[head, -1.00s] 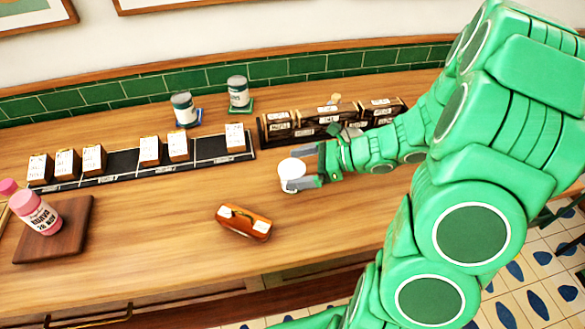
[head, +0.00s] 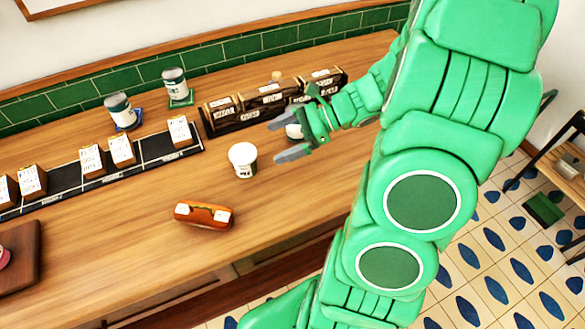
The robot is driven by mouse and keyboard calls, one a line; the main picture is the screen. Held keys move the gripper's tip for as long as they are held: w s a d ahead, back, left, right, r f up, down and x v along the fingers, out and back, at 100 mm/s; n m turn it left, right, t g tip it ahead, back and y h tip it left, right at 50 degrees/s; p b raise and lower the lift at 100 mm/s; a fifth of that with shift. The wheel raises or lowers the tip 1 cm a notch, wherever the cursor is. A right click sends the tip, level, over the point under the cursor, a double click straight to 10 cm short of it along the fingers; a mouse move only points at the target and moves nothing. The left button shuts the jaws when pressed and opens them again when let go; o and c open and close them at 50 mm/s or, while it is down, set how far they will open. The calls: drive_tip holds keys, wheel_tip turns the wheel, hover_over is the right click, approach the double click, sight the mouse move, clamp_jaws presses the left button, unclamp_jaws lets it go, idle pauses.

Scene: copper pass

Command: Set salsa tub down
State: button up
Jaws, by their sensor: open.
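A white tub (head: 243,160) with dark marking on its side stands upright on the wooden counter (head: 300,185). I take it for the salsa tub; its lettering is too small to read. My gripper (head: 285,138) is open, just to the right of the tub and apart from it. Its two fingers point left towards the tub, with nothing held between them.
A brown sandwich-like item (head: 203,215) lies in front of the tub. A dark labelled rack (head: 215,118) stands behind. A black strip (head: 155,147) carries several small boxes. Two tins (head: 120,110) (head: 175,84) stand at the back. A whitish object (head: 294,131) is partly hidden behind my gripper.

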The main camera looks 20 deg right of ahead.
drive_tip(key=s+a+r+n+g+h, duration=0.3)
drive_tip(key=s+a+n+h, duration=0.15)
drive_tip(key=s+n, duration=0.35)
drive_tip(key=s+a+r+n+g+h, duration=0.3)
drive_tip(key=s+a+n+g+h, duration=0.15)
drive_tip(key=s+n, duration=0.4)
drive_tip(key=s+d+r+n+t+h, duration=0.2)
drive_tip(key=s+d+r+n+h, duration=0.1)
drive_tip(key=s, duration=0.3)
drive_tip(key=shift+s+r+n+h, duration=0.2)
drive_tip(key=shift+n+h, duration=0.2)
drive_tip(key=shift+n, duration=0.15)
drive_tip(key=shift+w, duration=0.1)
